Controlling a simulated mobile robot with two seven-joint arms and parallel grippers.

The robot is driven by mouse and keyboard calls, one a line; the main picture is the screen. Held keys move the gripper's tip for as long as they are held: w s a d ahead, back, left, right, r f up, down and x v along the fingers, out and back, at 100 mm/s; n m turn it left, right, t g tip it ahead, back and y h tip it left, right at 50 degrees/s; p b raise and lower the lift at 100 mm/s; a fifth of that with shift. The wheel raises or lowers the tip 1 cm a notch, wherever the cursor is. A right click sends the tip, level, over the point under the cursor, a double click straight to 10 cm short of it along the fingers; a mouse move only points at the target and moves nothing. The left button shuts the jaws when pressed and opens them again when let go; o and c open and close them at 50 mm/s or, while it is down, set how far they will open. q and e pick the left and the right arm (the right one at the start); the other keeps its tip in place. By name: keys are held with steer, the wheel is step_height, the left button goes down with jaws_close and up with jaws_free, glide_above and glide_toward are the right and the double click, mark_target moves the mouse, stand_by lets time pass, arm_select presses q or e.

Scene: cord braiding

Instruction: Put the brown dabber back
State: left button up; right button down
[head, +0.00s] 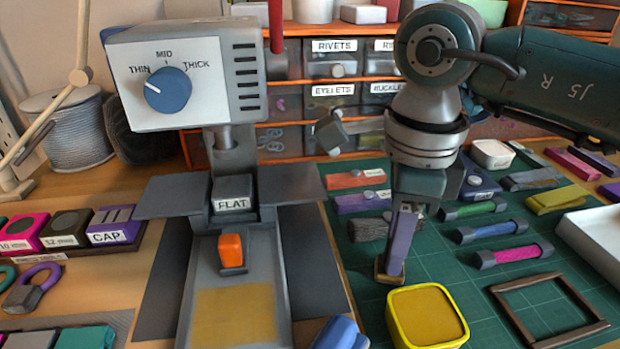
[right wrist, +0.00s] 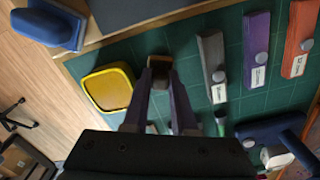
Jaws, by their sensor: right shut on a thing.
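My right gripper (head: 392,268) comes down over the green mat with its purple fingers pointing down. It is shut on a small brown piece (head: 387,277), which I take for the brown dabber. The piece also shows between the fingertips in the right wrist view (right wrist: 157,63); most of it is hidden by the fingers. A yellow-rimmed square dish (head: 427,316) with a tan-yellow filling stands just in front of the fingertips. It also shows to the left of the fingers in the right wrist view (right wrist: 108,90). My left gripper is not in view.
A grey press (head: 235,210) with a blue dial stands to the left. Orange (head: 354,179) and purple (head: 361,201) labelled bars lie behind the gripper. Several coloured tubes, a brown square frame (head: 549,309) and a white tray (head: 590,235) lie to the right. A blue object (head: 340,334) is at the front.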

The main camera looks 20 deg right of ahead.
steer(key=c, duration=0.7)
jaws_free()
steer(key=shift+f, duration=0.15)
steer(key=shift+r, duration=0.35)
step_height(320, 180, up, 12)
steer(key=shift+f+p, duration=0.15)
steer(key=shift+p, duration=1.05)
